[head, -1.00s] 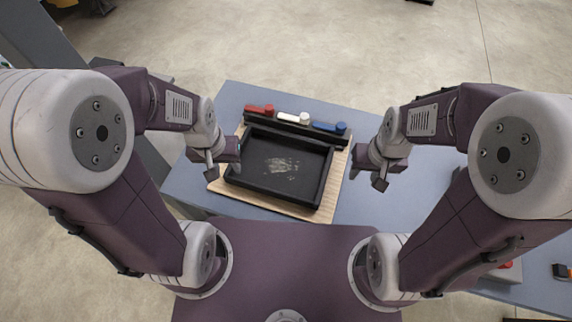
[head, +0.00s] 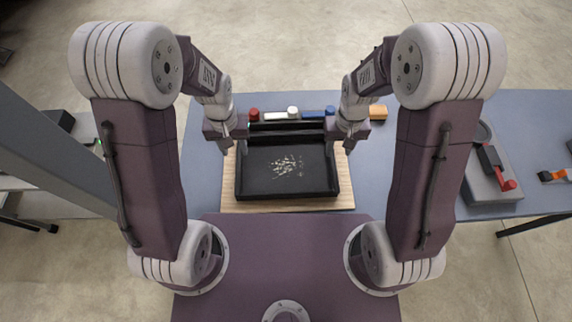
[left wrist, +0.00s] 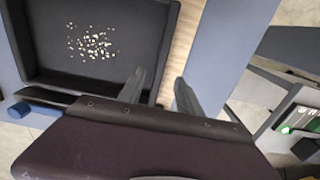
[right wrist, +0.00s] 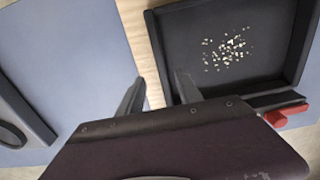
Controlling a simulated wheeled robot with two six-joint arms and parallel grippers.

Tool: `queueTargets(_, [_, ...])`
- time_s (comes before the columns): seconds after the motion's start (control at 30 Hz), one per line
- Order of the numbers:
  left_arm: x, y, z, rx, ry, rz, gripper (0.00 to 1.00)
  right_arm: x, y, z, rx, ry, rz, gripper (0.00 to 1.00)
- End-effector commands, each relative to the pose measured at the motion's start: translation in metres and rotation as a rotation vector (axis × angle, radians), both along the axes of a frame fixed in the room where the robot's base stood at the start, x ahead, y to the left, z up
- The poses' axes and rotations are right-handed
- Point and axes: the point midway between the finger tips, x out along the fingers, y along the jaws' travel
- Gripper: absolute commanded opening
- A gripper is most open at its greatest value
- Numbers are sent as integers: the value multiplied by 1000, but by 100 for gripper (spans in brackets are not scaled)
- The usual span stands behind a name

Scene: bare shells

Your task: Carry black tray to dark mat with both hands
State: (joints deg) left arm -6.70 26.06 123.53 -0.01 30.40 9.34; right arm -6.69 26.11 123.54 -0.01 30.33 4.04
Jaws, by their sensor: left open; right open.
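The black tray (head: 250,185) lies on a tan wooden board (head: 285,206) on the blue-grey table, with pale grains (head: 286,166) scattered on its floor. My left gripper (head: 229,147) is open at the tray's left side. In the left wrist view its fingers (left wrist: 160,76) show on either side of the tray's side wall (left wrist: 168,45). My right gripper (head: 342,147) is open at the right side. In the right wrist view its fingers (right wrist: 159,76) likewise show either side of the wall (right wrist: 157,40). I cannot tell whether they touch it. I cannot make out a dark mat.
Red (head: 254,114), white (head: 293,112) and blue (head: 330,111) pieces stand behind the tray. An orange block (head: 378,112) lies to their right. A grey case (head: 490,185) with a red-and-black item lies further right. A grey post (head: 50,150) rises at left.

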Motion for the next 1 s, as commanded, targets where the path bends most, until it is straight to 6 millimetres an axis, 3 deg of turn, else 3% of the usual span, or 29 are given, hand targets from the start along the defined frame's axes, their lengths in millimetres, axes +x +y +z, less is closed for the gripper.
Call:
queueTargets(0.53, [-1,0,-80,0,3,0,42,-1,0,-80,0,3,0,42])
queueTargets(0.97, [0,0,-90,0,0,0,42,0,0,-90,0,0,0,42])
queueTargets(1.0, [0,0,-90,0,0,0,33,0,0,-90,0,0,0,33])
